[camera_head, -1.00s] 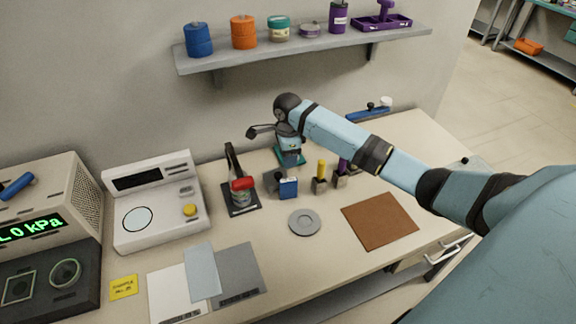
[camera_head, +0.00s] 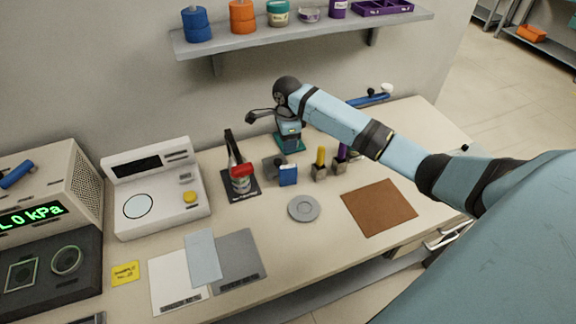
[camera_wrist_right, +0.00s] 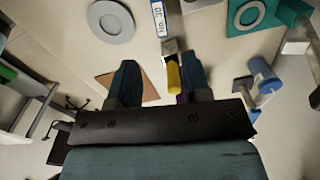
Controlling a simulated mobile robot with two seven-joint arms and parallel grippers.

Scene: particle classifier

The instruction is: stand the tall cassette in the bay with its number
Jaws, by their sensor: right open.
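A small blue block (camera_head: 288,175) stands on the bench left of a yellow-handled piece (camera_head: 320,160). In the right wrist view the blue block shows at the top edge with a white label (camera_wrist_right: 160,20) that appears to read "No. 30". I cannot tell for sure which thing is the tall cassette. My right gripper (camera_wrist_right: 160,80) is open, its dark fingers spread on either side of the yellow handle (camera_wrist_right: 173,76) in that view; I see no contact. In the head view its fingers are hard to make out near the arm's end. My left gripper is not in view.
A purple-handled piece (camera_head: 341,156) stands beside the yellow one. A grey disc (camera_head: 304,208) and brown mat (camera_head: 380,206) lie in front. A red-topped device (camera_head: 241,176) stands left, and a teal-based device (camera_head: 290,144) behind. A wall shelf (camera_head: 300,34) is above.

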